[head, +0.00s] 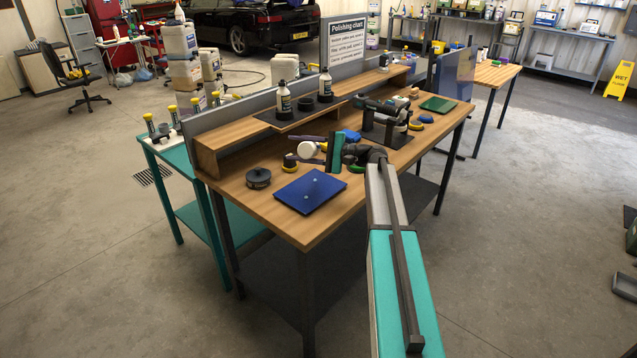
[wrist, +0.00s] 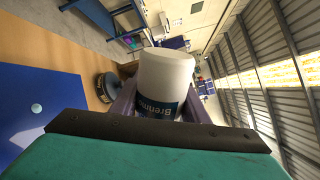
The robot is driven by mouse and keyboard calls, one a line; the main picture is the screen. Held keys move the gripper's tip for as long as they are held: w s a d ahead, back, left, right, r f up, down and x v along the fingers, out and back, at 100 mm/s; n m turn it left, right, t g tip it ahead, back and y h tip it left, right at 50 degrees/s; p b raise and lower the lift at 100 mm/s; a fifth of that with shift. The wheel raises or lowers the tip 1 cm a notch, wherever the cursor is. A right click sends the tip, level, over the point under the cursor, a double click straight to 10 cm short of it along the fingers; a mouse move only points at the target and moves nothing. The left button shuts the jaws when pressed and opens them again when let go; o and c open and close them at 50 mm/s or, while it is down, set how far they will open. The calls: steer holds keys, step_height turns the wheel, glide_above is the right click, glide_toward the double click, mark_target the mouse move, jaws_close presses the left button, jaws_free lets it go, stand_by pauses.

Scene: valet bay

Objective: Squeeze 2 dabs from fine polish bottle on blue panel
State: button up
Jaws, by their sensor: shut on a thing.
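My gripper (head: 307,150) is shut on a white bottle, whose rounded white end (head: 306,149) faces left in the head view. In the wrist view the bottle (wrist: 166,75) sits between both fingers, with a dark blue label partly reading "Brenm"; the word fine cannot be read. It is held tilted in the air, its nozzle hidden. The blue panel (head: 322,189) lies flat on the bench below the gripper. Two small pale dabs show on it, apart from each other. The wrist view shows the panel (wrist: 45,85) at left with one dab (wrist: 36,108).
A dark round pot (head: 258,178) stands left of the panel. Two more bottles (head: 283,97) (head: 325,86) stand on the raised shelf. A machine polisher on a black stand (head: 385,127), pads and a green panel (head: 438,104) occupy the bench's right side.

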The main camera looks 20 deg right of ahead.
steer(key=shift+n+b, duration=1.2)
steer(key=shift+b, duration=0.7)
steer(key=shift+n+b, duration=2.3)
steer(key=shift+b, duration=1.5)
steer(key=shift+n+b, duration=1.2)
steer(key=shift+b, duration=0.5)
steer(key=shift+n+b, duration=2.4)
steer(key=shift+b, duration=1.6)
